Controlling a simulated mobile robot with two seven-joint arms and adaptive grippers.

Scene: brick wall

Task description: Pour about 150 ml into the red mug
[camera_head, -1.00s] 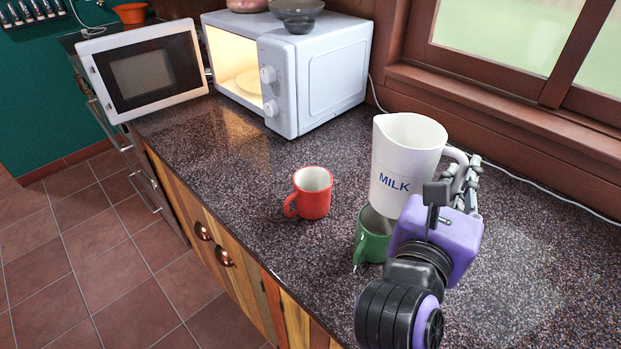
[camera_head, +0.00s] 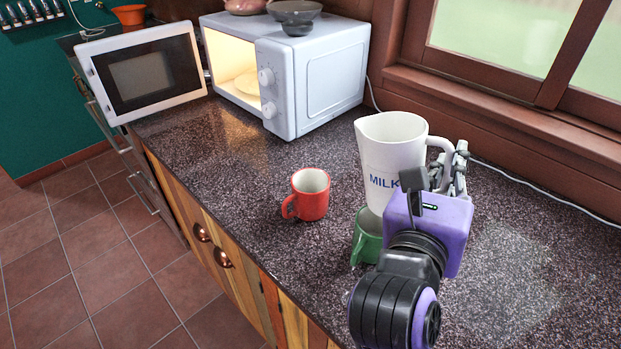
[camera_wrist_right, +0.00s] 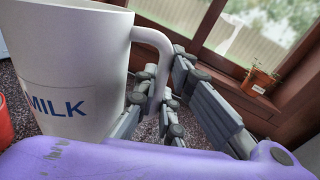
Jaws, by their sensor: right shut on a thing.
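The red mug (camera_head: 310,195) stands upright on the dark stone counter (camera_head: 240,165), with its handle toward the lower left. My right gripper (camera_head: 455,168) is shut on the handle of the white milk jug (camera_head: 392,150), which is lettered MILK. The jug is to the right of the red mug, apart from it, and looks slightly tilted to the left. The jug (camera_wrist_right: 70,60) and its handle between my fingers (camera_wrist_right: 160,95) also show in the right wrist view. A green mug (camera_head: 366,240) stands in front of the jug, partly hidden by it and my arm. My left gripper is not seen.
A white microwave (camera_head: 325,80) with its door (camera_head: 145,75) open stands at the back, with bowls (camera_head: 295,14) on top. A window (camera_head: 500,45) is at the right. The counter between microwave and red mug is clear.

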